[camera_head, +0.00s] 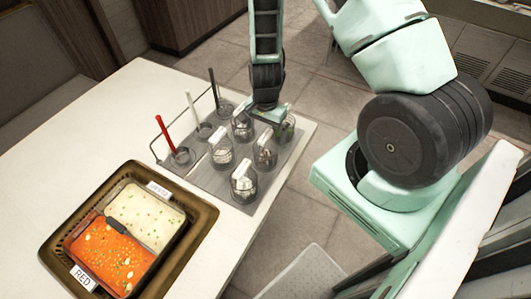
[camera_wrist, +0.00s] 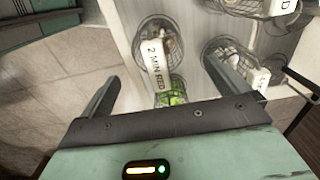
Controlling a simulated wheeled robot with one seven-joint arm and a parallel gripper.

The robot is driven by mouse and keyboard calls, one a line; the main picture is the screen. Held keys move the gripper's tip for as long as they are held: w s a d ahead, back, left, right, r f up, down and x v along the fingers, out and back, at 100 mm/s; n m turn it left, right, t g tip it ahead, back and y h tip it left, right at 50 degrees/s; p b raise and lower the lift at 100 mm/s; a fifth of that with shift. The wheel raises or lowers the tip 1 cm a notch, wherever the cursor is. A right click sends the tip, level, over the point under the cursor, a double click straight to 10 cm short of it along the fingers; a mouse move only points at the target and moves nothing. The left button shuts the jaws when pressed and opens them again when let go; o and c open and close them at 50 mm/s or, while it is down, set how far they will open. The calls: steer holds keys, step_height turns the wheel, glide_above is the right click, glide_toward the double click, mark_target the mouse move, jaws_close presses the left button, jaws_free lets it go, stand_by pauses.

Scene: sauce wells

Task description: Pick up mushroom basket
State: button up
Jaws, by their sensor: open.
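Several wire baskets with white handle tags stand in wells of a grey rack (camera_head: 200,176). In the head view, a front basket (camera_head: 244,187), a left basket (camera_head: 221,155) and a middle basket (camera_head: 265,157) hold pale or greyish contents. A basket with green contents (camera_head: 287,130) is at the back right. I cannot tell which one holds mushrooms. My gripper (camera_wrist: 161,70) is open and empty above the back baskets.
A red ladle (camera_head: 164,133), a white ladle (camera_head: 192,108) and a dark ladle (camera_head: 213,88) stand in wells at the rack's left. A brown tray (camera_head: 60,246) with red and white sauces is at the front left. The white table (camera_head: 95,125) is clear behind it.

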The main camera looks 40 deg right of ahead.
mark_target(266, 146)
steer(key=shift+s+a+f+p, duration=0.15)
steer(key=shift+f+p, duration=0.9)
steer(key=shift+f, duration=1.75)
steer(key=c, duration=1.2)
